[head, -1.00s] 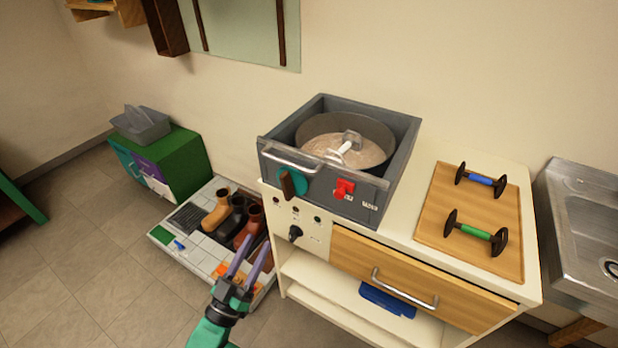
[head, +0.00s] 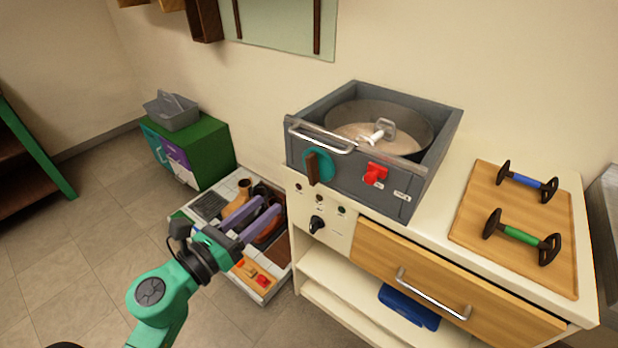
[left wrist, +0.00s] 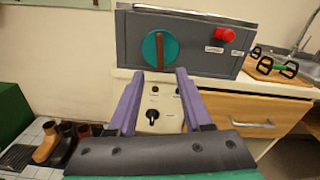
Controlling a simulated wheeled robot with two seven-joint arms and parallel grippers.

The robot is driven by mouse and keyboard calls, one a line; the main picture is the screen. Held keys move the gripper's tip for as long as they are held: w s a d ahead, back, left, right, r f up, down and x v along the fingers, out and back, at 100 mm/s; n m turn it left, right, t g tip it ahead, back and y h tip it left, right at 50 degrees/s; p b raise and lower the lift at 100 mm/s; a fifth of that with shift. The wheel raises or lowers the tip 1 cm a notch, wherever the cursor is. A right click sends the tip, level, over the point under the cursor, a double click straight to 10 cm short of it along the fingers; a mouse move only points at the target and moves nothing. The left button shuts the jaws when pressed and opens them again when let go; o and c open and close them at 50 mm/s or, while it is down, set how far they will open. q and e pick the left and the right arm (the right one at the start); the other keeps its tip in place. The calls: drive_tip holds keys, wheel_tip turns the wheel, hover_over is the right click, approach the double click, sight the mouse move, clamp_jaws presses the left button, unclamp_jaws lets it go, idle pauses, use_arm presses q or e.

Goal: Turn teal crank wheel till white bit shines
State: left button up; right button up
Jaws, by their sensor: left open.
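The teal crank wheel (head: 318,167), a disc with a brown bar handle across it, is on the front of the grey machine box (head: 355,180). It also shows in the left wrist view (left wrist: 147,50), its bar upright. A white piece (head: 377,131) stands in the round pan inside the box; I cannot tell whether it shines. My left gripper (head: 272,218) is open and empty, its purple fingers apart, below and left of the wheel. In the left wrist view the fingers (left wrist: 155,82) point toward the panel just below the wheel, not touching it. My right gripper is not in view.
A red switch (head: 376,174) sits right of the wheel, and a metal bar handle (head: 320,138) above it. A black knob (head: 317,224) is below. A wooden board (head: 470,240) with two handles lies right. A boot tray (head: 180,213) stands on the floor left.

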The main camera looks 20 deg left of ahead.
use_arm(q)
drive_tip(key=p, duration=0.4)
approach(308, 168)
drive_tip(key=p+x, duration=0.1)
drive_tip(key=x, duration=0.7)
drive_tip(key=shift+w+d, duration=0.1)
drive_tip(key=shift+w, duration=0.2)
drive_tip(key=shift+w+d+f, duration=0.1)
drive_tip(key=shift+w+d, duration=0.1)
drive_tip(key=shift+w, duration=0.2)
clamp_jaws()
